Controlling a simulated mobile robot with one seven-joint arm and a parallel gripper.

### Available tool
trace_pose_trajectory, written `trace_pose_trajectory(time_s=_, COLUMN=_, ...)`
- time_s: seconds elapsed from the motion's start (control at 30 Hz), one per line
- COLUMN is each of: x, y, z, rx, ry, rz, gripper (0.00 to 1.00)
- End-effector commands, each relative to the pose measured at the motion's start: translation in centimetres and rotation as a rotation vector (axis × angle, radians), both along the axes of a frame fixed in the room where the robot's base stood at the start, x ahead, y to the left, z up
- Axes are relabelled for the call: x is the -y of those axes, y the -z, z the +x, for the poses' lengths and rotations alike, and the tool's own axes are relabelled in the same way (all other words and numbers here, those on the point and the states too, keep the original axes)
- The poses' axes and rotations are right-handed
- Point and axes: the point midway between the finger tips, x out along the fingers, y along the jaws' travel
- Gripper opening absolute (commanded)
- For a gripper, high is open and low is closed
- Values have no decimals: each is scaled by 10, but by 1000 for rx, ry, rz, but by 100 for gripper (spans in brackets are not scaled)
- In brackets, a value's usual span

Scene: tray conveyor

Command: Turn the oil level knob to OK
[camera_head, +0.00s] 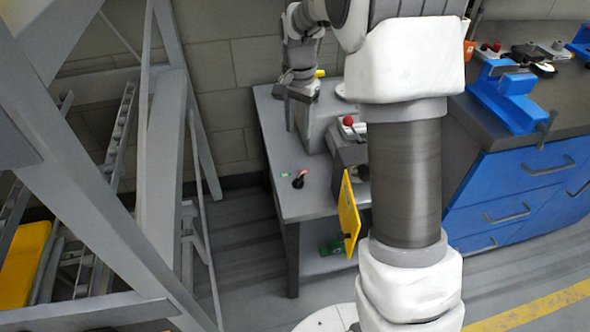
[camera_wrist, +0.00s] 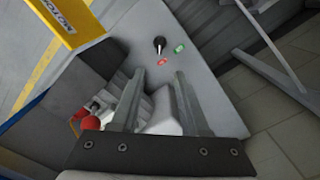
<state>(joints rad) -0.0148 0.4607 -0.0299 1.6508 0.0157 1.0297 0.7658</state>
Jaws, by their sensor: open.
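The black knob (camera_head: 299,181) sits on the grey table top. A small green label (camera_head: 283,173) and a small red label (camera_head: 301,172) are beside it; their lettering is too small to read. In the wrist view the knob (camera_wrist: 159,44) lies beyond my fingertips, with the green label (camera_wrist: 179,47) to its right and the red label (camera_wrist: 163,62) just below it. I cannot tell which label the knob points at. My gripper (camera_wrist: 160,76) is open and empty, apart from the knob. In the head view it hangs over the far part of the table.
A box with a red button (camera_head: 348,121) stands on the grey table (camera_head: 310,207). A yellow sign (camera_head: 349,212) hangs at its right edge. A blue vise (camera_head: 510,98) sits on the workbench at right. Grey frame beams (camera_head: 165,150) stand at left. The table around the knob is clear.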

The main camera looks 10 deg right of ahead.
Motion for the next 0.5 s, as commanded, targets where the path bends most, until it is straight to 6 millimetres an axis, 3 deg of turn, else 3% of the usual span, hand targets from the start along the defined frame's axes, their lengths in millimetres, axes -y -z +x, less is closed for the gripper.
trace_pose_trajectory(time_s=0.17, x=0, y=21, z=0, rx=-4, ry=1, rz=0, gripper=45)
trace_pose_trajectory(time_s=0.5, x=0, y=95, z=-1, rx=-5, ry=0, rz=-1, gripper=45)
